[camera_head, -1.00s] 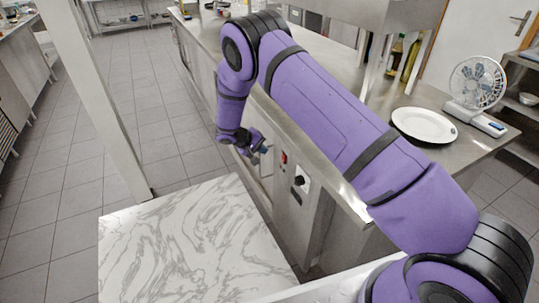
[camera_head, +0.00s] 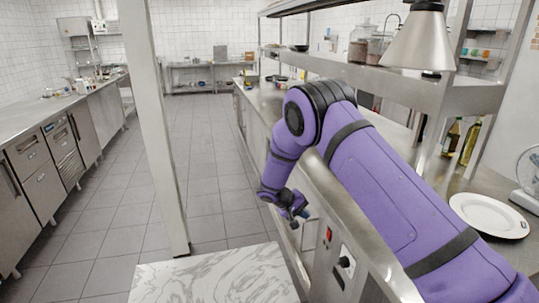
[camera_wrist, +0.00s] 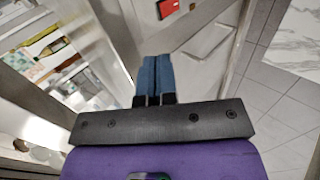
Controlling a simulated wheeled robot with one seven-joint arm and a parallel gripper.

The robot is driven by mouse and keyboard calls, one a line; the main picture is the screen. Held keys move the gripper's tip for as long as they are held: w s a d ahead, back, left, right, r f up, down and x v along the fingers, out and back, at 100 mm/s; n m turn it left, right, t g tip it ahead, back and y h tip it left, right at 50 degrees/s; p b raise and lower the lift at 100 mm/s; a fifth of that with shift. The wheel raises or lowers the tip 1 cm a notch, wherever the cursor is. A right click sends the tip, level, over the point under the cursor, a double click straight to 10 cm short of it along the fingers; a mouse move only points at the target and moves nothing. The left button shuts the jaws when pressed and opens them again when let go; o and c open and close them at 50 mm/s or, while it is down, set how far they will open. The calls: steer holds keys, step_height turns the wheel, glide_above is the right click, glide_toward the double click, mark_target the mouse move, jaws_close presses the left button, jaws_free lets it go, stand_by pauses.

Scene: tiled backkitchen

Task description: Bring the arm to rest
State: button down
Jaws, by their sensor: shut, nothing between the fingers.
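My purple arm reaches over the steel counter's left edge and bends down. My gripper (camera_head: 301,216) hangs beside the counter's front panel in the head view, above the floor. In the wrist view my gripper (camera_wrist: 155,76) has its two blue fingers together with nothing between them. The fingers point toward the counter's side, where a red switch (camera_wrist: 187,4) shows at the top. I cannot tell the exact gap between the fingertips and the panel.
A marble-topped surface (camera_head: 215,278) stands in front of me, below the gripper. The counter carries a white plate (camera_head: 488,215), bottles (camera_head: 469,142) and a fan (camera_head: 530,172) at right. A white post (camera_head: 155,130) stands left. The tiled aisle (camera_head: 195,140) beyond is clear.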

steer(key=s+d+r+m+y, duration=0.1)
steer(key=s+d+r+y, duration=0.3)
steer(key=r, duration=0.7)
steer(key=s+d+r+h, duration=0.1)
steer(key=s+d+r, duration=0.2)
steer(key=s+r, duration=0.55)
steer(key=s+d+r+m+y, duration=0.1)
steer(key=s+d+r+y, duration=0.15)
steer(key=r, duration=1.05)
steer(key=s+d+r+t+y, duration=0.1)
steer(key=s+r, duration=0.1)
steer(key=s, duration=0.8)
steer(key=s+d+r+t+y, duration=0.1)
steer(key=s+r, duration=0.2)
steer(key=s, duration=0.7)
steer(key=s+d+r+t+y, duration=0.1)
steer(key=s+r, duration=0.2)
steer(key=s, duration=0.6)
steer(key=shift+s+d+r+t, duration=0.25)
steer(key=shift+s+t, duration=0.15)
